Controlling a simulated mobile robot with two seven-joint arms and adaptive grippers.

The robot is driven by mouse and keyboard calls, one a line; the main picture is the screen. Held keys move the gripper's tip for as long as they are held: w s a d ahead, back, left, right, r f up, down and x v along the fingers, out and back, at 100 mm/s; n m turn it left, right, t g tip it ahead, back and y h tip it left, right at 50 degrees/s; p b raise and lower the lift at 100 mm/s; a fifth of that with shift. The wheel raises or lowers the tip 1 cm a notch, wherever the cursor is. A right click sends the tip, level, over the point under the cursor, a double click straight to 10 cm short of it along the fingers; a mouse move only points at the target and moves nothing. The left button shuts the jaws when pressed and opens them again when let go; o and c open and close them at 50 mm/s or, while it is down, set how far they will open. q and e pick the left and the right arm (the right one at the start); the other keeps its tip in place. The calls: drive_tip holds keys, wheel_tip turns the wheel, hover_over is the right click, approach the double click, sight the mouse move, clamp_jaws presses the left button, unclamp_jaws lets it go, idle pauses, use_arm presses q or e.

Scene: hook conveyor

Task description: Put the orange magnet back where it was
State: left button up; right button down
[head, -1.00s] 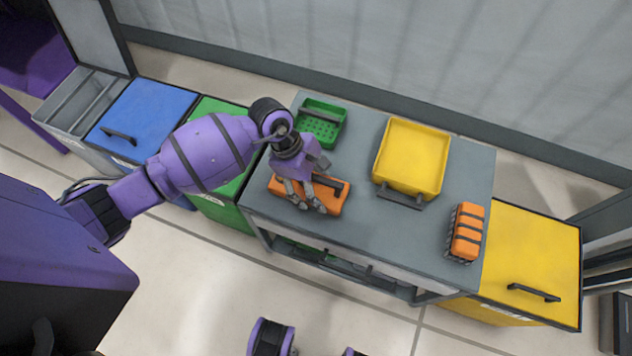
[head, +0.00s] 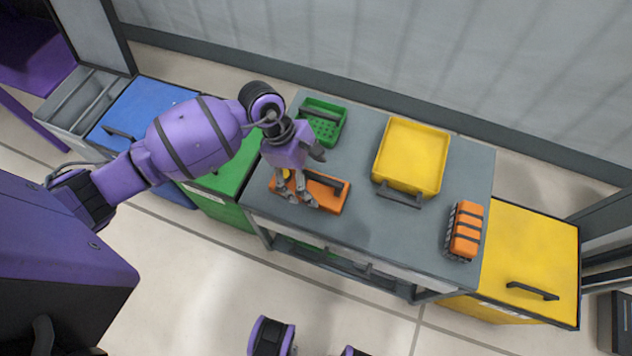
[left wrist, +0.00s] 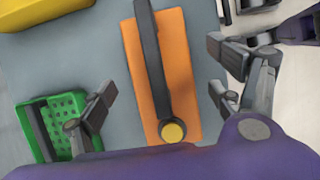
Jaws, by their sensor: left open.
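The orange magnet (head: 327,201) looks like a flat orange block with a dark bar handle and a yellow round knob at one end. It lies on the grey table (head: 380,240) near its front left part. In the left wrist view the magnet (left wrist: 183,70) lies between my fingers, with clear gaps on both sides. My left gripper (head: 296,198) is open over the knob end and partly hides the magnet in the head view. It also shows open in the left wrist view (left wrist: 162,88). My right gripper is not in view.
A green perforated tray (head: 322,122) stands behind the magnet. A yellow tray (head: 412,155) with a handle is at the back middle. A second orange block with dark bands (head: 467,232) is at the table's right. Blue (head: 150,112), green (head: 222,175) and yellow bins (head: 535,255) flank the table.

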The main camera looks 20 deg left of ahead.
use_arm(q)
drive_tip(key=v, duration=0.8)
drive_tip(key=shift+r+p, duration=0.1)
drive_tip(key=shift+p, duration=0.2)
